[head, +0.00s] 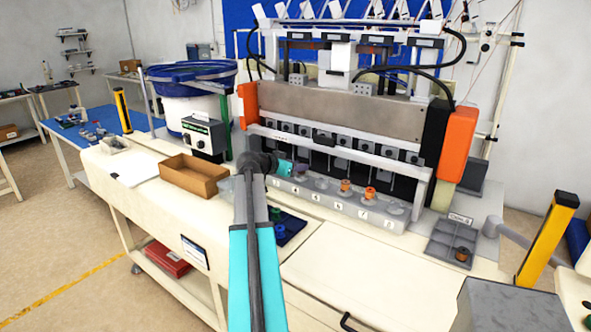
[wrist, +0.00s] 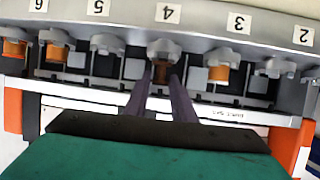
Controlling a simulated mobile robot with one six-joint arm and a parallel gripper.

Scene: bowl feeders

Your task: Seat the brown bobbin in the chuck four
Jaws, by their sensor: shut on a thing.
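My gripper (head: 300,171) is at the row of chucks on the machine's front ledge. In the wrist view its two purple fingers (wrist: 164,82) are shut on the brown bobbin (wrist: 162,76), in line with chuck four (wrist: 165,47), by the label 4. The bobbin's end meets or overlaps the grey chuck in this view; I cannot tell how deep it sits. The fingers hide its sides. In the head view my arm and gripper cover this spot.
Orange bobbins sit at chuck three (wrist: 219,73), chuck six (wrist: 57,50) and chuck seven (wrist: 14,47), near the held one. Chuck five (wrist: 105,44) looks empty. A grey tray (head: 437,248) with a brown bobbin stands right; a cardboard box (head: 193,182) stands left.

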